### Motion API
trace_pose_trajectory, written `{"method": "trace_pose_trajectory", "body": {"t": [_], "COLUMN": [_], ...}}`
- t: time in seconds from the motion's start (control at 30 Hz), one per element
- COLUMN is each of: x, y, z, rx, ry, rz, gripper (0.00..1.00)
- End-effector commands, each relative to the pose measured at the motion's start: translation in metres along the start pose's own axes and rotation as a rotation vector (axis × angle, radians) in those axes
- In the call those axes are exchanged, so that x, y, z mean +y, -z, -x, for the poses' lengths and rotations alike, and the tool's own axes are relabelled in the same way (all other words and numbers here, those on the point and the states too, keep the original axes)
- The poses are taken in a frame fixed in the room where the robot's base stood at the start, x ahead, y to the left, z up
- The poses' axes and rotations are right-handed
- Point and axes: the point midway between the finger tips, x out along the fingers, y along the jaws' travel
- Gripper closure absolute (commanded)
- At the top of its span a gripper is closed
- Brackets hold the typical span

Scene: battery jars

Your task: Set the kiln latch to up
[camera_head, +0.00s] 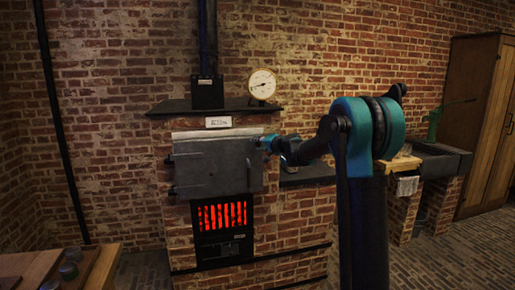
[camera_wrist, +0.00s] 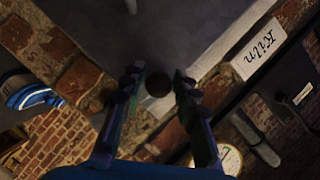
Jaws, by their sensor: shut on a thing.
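The brick kiln's grey metal door (camera_head: 212,168) is closed above a glowing red grate (camera_head: 222,216). My gripper (camera_head: 264,143) is at the door's upper right corner. In the wrist view my gripper (camera_wrist: 158,72) has its two fingers on either side of a dark round knob (camera_wrist: 159,86), which looks like the end of the kiln latch. It is shut on this latch. The rest of the latch is mostly hidden, so I cannot tell its exact angle. The white Kiln sign (camera_head: 218,122) is above the door and shows at the right of the wrist view (camera_wrist: 260,48).
A round gauge (camera_head: 262,84) stands on the dark shelf (camera_head: 215,107) above the door. A flue pipe (camera_head: 207,45) rises behind it. A stone sink (camera_head: 440,160) is at right. A wooden table (camera_head: 35,265) with jars is at lower left. Floor between is clear.

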Motion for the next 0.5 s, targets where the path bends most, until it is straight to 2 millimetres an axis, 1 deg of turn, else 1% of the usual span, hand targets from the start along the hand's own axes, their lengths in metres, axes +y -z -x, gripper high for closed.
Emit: {"method": "trace_pose_trajectory", "body": {"t": [0.03, 0.5], "x": [0.0, -0.018], "y": [0.007, 0.039], "z": [0.002, 0.015], "rx": [0.01, 0.012], "ry": [0.011, 0.183], "rz": [-0.034, -0.446], "gripper": [1.0, 1.0]}}
